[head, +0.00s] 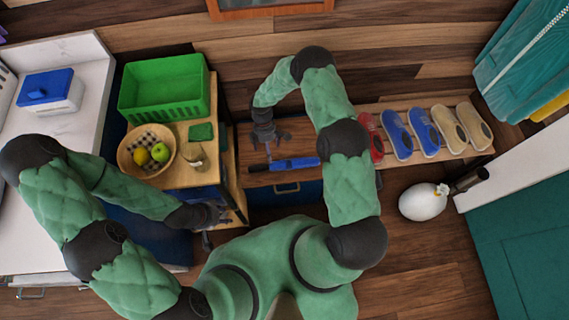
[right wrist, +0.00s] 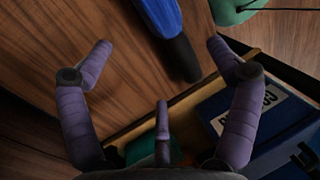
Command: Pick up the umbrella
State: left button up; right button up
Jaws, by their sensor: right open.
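The umbrella (head: 292,163) is folded, blue with a black handle, and lies on the wooden bench (head: 345,160) near its front edge. In the right wrist view the umbrella (right wrist: 163,18) shows at the top, handle toward me, beyond my fingers. My right gripper (head: 270,138) hangs over the bench, just behind the handle in the head view. In the right wrist view my right gripper (right wrist: 155,65) is open and empty, apart from the umbrella. My left gripper (head: 207,218) is low beside the wooden cart at the left; its fingers are too small and dark to judge.
The cart holds a green crate (head: 165,88), a fruit bowl (head: 132,165) and a glass jar (head: 195,156). A blue box with a label (right wrist: 262,120) lies below the bench edge. A white vase (head: 422,202) stands at right.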

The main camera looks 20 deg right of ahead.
aim_at(284, 165)
jog(key=shift+x, duration=1.05)
jog(key=shift+b+x, duration=1.3)
jog(key=shift+x, duration=1.25)
jog(key=shift+s+r, duration=0.1)
jog(key=shift+s, duration=0.1)
jog(key=c, duration=1.5)
